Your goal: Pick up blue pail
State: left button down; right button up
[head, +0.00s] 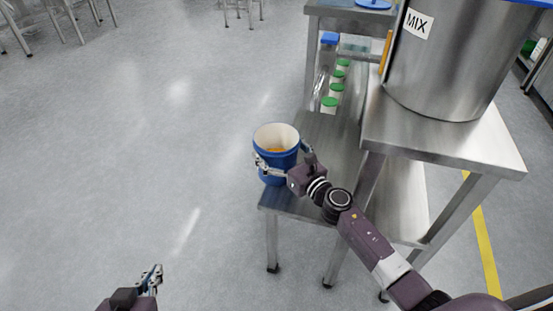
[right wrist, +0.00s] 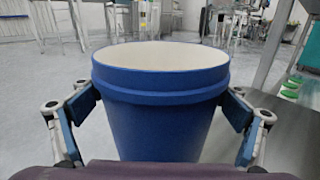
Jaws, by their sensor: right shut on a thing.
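The blue pail (head: 276,158) has a white inside with something orange at its bottom. It stands upright at the near left end of the low metal shelf (head: 318,204), or just above it; I cannot tell which. My right gripper (head: 279,160) is shut on the pail, one finger on each side. In the right wrist view the pail (right wrist: 160,110) fills the middle, between both finger pads, its rim above them. My left gripper (head: 152,280) is empty at the lower left, over the floor; the gap between its fingers is too small to judge.
A steel table (head: 445,142) stands right of the pail and carries a large steel vessel marked MIX (head: 445,65). Several green-capped bottles (head: 330,103) stand in a row behind the pail. The floor (head: 130,150) to the left is clear.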

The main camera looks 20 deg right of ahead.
jog(key=c, duration=0.5)
jog(key=shift+r, duration=0.15)
jog(key=shift+c, duration=0.7)
jog(key=shift+r, duration=0.1)
